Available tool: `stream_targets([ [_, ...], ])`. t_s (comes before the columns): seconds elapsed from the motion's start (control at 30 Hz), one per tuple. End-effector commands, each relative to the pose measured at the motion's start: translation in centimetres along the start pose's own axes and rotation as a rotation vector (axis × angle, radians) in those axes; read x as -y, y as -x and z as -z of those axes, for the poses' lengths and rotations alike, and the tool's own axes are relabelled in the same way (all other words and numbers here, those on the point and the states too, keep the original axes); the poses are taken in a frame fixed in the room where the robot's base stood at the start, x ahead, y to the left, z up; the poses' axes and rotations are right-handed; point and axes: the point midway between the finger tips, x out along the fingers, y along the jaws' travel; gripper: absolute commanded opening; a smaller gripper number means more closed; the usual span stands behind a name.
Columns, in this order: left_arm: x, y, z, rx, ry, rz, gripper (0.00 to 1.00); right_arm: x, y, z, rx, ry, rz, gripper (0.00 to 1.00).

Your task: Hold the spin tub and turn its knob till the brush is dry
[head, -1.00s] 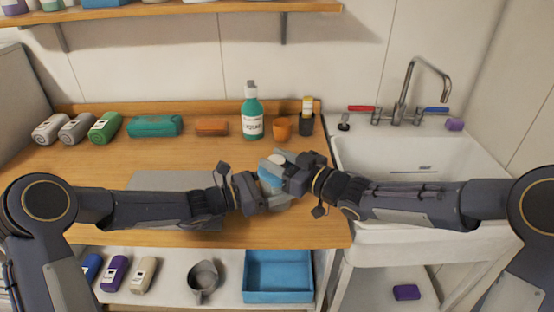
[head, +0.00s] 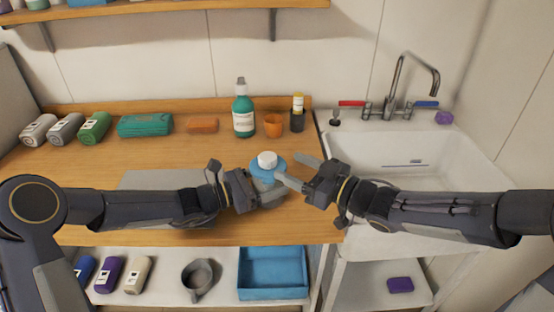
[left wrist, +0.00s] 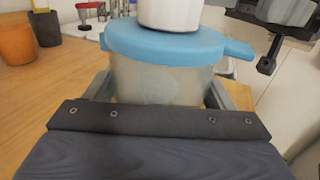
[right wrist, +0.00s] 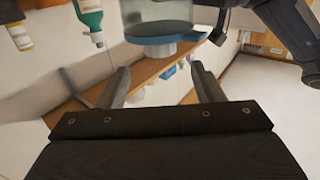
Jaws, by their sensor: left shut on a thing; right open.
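The spin tub has a clear body (left wrist: 155,82), a blue lid (head: 266,172) with a side spout, and a white knob (head: 267,159) on top. It is upright over the front of the counter. My left gripper (head: 272,192) is shut on the tub's body, with a finger on each side in the left wrist view. My right gripper (head: 297,172) is open and empty, just right of the tub. In the right wrist view the tub appears upside down, and the knob (right wrist: 158,50) lies beyond the open fingertips. I cannot make out the brush; the tub's inside is cloudy.
Behind stand a green bottle (head: 244,115), an orange cup (head: 273,125) and a dark cup (head: 297,122). Rolled towels (head: 94,128) lie at the back left. The sink (head: 410,160) is to the right. A blue tray (head: 272,270) sits on the lower shelf.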

Motion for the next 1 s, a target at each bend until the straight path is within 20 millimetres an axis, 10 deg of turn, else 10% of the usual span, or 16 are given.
stream_targets([
  [0.3,0.0,0.0,0.0,0.000,0.001,0.000,0.45,0.0,4.2,0.0,0.000,0.001,0.000,0.61],
  [0.73,0.0,0.0,0.0,0.000,0.000,-0.001,0.45,-0.1,4.1,0.3,-0.006,0.033,0.012,0.61],
  [1.0,0.0,0.0,0.0,0.001,0.000,0.000,0.45,-1.8,0.8,2.7,-0.053,0.635,0.213,0.61],
])
